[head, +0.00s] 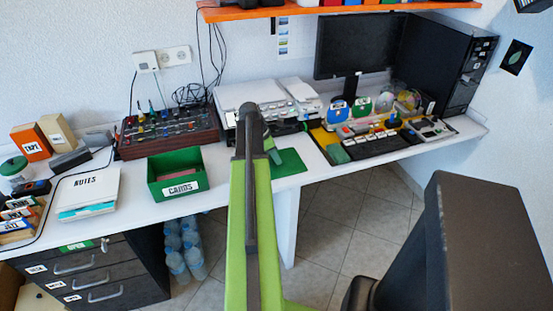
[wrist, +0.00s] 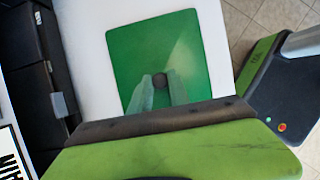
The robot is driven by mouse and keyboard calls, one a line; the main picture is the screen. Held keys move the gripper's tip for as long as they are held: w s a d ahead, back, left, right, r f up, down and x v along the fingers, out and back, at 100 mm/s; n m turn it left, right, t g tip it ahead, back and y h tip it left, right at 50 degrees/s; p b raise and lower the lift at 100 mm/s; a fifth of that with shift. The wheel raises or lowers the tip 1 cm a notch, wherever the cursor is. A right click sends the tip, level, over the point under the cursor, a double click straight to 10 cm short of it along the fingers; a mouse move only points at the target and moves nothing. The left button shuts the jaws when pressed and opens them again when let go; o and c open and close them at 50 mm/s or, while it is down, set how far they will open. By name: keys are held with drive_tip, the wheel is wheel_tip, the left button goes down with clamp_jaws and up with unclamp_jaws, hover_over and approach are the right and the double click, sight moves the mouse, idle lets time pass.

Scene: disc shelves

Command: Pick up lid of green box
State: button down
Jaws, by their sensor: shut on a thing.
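The green lid (wrist: 185,50) is a flat square plate with a small dark round knob (wrist: 160,81) in its middle. My gripper (wrist: 158,86) is shut on this knob, one finger on each side. In the head view the lid (head: 290,163) is over the white desk near its front edge, partly hidden by my arm. I cannot tell whether it touches the desk. My gripper (head: 272,148) is mostly hidden behind my arm there. The open green box (head: 178,187), labelled CARDS, stands on the desk to the left with reddish cards inside.
A notes stack (head: 88,193) lies left of the box. A rack with knobs and cables (head: 168,132) stands behind it. A white printer-like device (head: 240,97) is behind my gripper. A keyboard (head: 375,146) and clutter lie to the right. An orange shelf (head: 250,11) hangs above.

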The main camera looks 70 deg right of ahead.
drive_tip(key=r+p, duration=0.4)
drive_tip(key=r, duration=0.1)
drive_tip(key=shift+s+a+p, duration=0.1)
drive_tip(key=shift+s+p, duration=0.2)
drive_tip(key=shift+p, duration=0.05)
drive_tip(key=s+a+r+p, duration=0.3)
drive_tip(key=s+r+p, duration=0.2)
drive_tip(key=s, duration=0.5)
drive_tip(key=shift+s+a+r+p, duration=0.2)
drive_tip(key=shift+s+r+p, duration=0.05)
drive_tip(key=shift+r+p, duration=0.15)
